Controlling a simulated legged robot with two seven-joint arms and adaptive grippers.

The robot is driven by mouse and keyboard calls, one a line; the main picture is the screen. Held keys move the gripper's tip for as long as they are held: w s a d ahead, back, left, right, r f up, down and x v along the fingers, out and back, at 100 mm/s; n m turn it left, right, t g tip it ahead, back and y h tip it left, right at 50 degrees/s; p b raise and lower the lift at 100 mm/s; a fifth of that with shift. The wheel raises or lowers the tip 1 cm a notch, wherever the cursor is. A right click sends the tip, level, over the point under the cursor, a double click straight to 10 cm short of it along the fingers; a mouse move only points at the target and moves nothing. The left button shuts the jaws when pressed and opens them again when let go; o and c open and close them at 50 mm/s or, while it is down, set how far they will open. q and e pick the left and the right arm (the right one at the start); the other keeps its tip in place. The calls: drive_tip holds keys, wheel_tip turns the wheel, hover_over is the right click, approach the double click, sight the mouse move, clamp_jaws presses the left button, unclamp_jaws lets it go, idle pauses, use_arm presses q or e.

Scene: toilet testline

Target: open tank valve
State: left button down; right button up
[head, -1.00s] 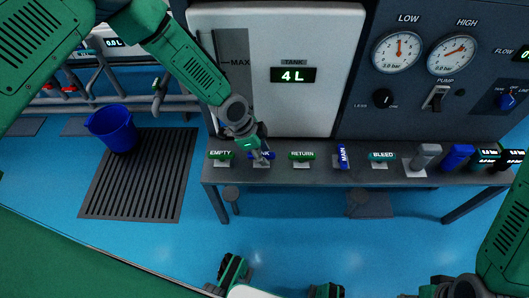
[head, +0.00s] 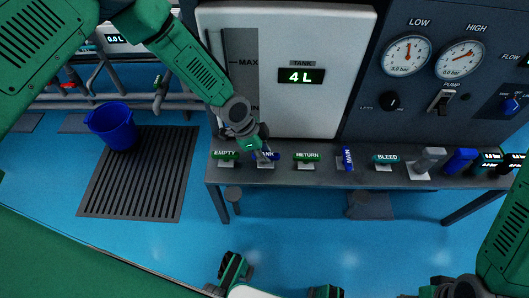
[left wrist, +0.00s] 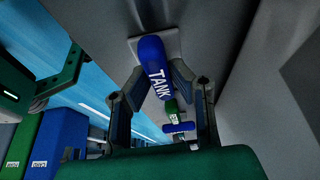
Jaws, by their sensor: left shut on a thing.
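The blue TANK valve handle (head: 268,156) is on the grey bench, between the green EMPTY and RETURN handles. My left gripper (head: 262,151) reaches down onto it and partly covers it in the head view. In the left wrist view, the TANK handle (left wrist: 154,68) lies between the two dark fingers of my left gripper (left wrist: 164,85), which are shut on it. The tank (head: 285,70) behind shows 4 L on its display (head: 297,76). My right arm enters the head view at the lower right; its gripper's opening cannot be made out.
Along the bench (head: 330,178) stand the EMPTY (head: 225,156), RETURN (head: 307,157), MAIN (head: 347,157) and BLEED (head: 385,158) handles. Gauges and a pump switch (head: 440,102) are on the right panel. A blue bucket (head: 112,127) stands on a floor grate (head: 140,175) at left.

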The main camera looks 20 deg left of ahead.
use_arm(q)
drive_tip(key=shift+w+d+r, duration=0.1)
drive_tip(key=shift+w+r, duration=0.05)
drive_tip(key=shift+w, duration=0.05)
drive_tip(key=shift+d+r, duration=0.1)
drive_tip(key=shift+n+p, duration=0.4)
drive_tip(key=shift+p, duration=0.05)
drive_tip(key=n+t+p, duration=0.1)
drive_tip(key=n+p, duration=0.1)
drive_tip(key=shift+r+n+y+p, duration=0.1)
drive_tip(key=shift+n+y+p, duration=0.2)
drive_tip(key=shift+p, duration=0.1)
drive_tip(key=shift+n+t+y+p, duration=0.3)
drive_tip(key=shift+n+t+p, duration=0.2)
drive_tip(key=shift+n+p, duration=0.45)
drive_tip(key=shift+w+n+t+y+p, duration=0.1)
drive_tip(key=shift+n+t+y+p, duration=0.25)
drive_tip(key=shift+n, duration=1)
drive_tip(key=c, duration=1.6)
unclamp_jaws()
drive_tip(key=shift+o, duration=0.8)
drive_tip(key=shift+f, duration=0.2)
